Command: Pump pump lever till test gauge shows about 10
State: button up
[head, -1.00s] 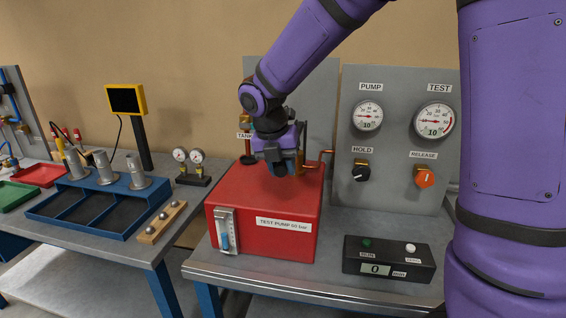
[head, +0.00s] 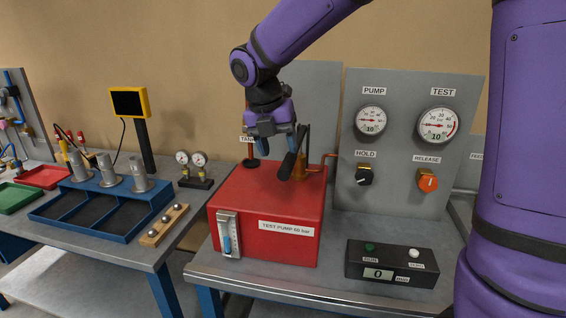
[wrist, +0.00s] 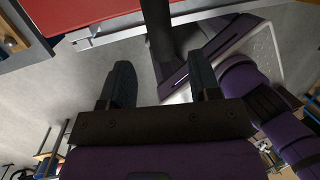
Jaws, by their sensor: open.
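My gripper (head: 276,147) is open above the red test pump (head: 262,192), close to the pump lever.
The black HOLD knob (head: 364,176) and orange RELEASE knob (head: 427,181) sit below the gauges. A black counter box (head: 392,264) showing 0 stands at the front right. A blue tray (head: 55,219) is on the left bench.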

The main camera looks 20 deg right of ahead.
jog(key=v, duration=0.3)
jog(key=shift+r, duration=0.2)
dwell(1.9)
